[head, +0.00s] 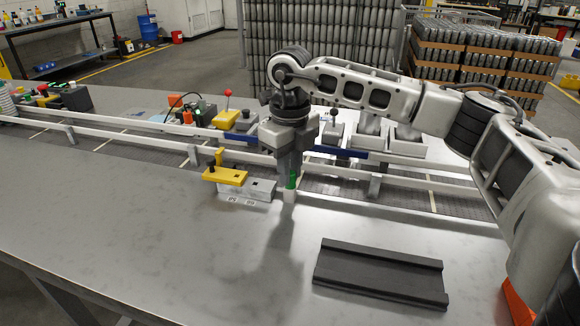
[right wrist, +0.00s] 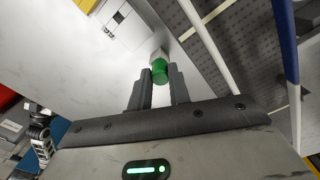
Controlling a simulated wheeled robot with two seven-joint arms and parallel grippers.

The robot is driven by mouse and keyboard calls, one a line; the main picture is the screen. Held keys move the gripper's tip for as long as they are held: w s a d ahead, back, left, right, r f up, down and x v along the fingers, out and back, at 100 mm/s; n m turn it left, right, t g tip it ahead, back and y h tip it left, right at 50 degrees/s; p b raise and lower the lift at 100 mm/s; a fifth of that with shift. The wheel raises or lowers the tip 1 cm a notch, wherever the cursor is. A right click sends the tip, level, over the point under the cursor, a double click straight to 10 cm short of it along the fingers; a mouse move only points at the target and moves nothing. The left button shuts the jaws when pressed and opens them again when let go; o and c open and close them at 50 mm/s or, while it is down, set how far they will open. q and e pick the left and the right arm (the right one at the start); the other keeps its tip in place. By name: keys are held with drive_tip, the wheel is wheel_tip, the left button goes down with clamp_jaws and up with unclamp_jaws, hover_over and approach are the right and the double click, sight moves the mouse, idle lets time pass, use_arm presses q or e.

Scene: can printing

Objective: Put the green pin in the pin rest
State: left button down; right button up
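The green pin (head: 292,179) is at the fingertips of my right gripper (head: 289,178), which points down over the table just in front of the conveyor rail. In the right wrist view the green pin (right wrist: 160,71) sits between the two fingers, which look closed on its sides. A small pale block (right wrist: 158,54) shows at the pin's far end; I cannot tell whether it is part of the pin. A grey block (head: 262,188) with a dark square hole lies just left of the pin, beside a yellow block (head: 225,176). I cannot tell which thing is the pin rest. My left gripper is not in view.
A dark grooved tray (head: 380,275) lies at the front right of the table. White rails (head: 130,135) run along the conveyor behind the blocks. A yellow fixture with a red-topped lever (head: 227,110) stands beyond the rails. The table's front left (head: 130,220) is clear.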

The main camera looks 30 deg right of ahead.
drive_tip(key=o, duration=0.4)
drive_tip(key=shift+o, duration=0.2)
wheel_tip(320, 180, up, 12)
drive_tip(key=shift+r, duration=0.15)
idle(0.5)
